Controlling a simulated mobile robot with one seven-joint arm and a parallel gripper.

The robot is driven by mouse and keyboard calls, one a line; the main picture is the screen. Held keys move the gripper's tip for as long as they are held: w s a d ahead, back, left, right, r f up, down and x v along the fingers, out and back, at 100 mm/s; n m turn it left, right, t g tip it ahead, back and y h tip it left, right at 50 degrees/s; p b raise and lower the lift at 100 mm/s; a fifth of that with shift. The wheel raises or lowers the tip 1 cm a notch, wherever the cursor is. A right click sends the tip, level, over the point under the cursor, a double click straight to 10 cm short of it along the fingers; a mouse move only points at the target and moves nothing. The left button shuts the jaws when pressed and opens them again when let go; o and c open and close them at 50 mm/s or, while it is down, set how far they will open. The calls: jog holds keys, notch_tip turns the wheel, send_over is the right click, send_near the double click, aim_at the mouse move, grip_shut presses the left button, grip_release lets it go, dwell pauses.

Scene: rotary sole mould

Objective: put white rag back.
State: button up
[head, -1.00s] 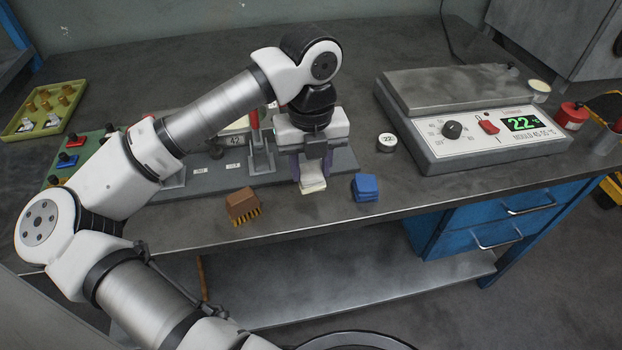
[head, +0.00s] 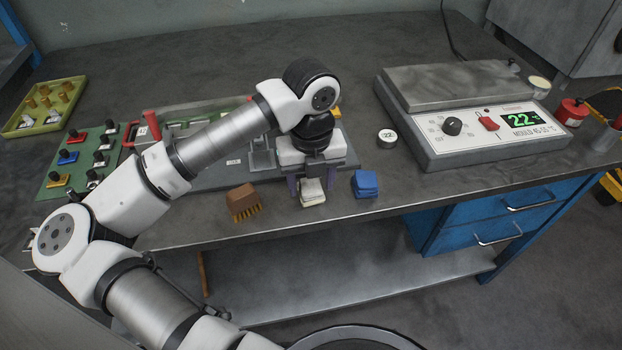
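The white rag (head: 312,195) is a small folded pad near the front edge of the workbench, between the brush and the blue rag. My gripper (head: 311,184) points down right over it. Its purple fingers are spread, with a visible gap between the left finger and the rag. The right finger is partly hidden behind the rag. The rag looks to rest on the bench top.
A brown brush (head: 242,200) stands close on the left, and a blue rag (head: 365,184) close on the right. A grey heater box (head: 470,125) reading 22 stands right, with a small round tin (head: 387,138) beside it. A yellow-green tray (head: 43,108) and green board (head: 80,160) lie left.

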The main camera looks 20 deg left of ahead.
aim_at(311, 186)
jog(key=shift+o, duration=0.4)
jog(key=shift+r, duration=0.1)
jog(key=shift+r+p, duration=0.2)
jog(key=shift+p, duration=0.1)
notch_tip(311, 186, up, 12)
jog(key=b, duration=0.1)
jog(key=shift+b, duration=0.35)
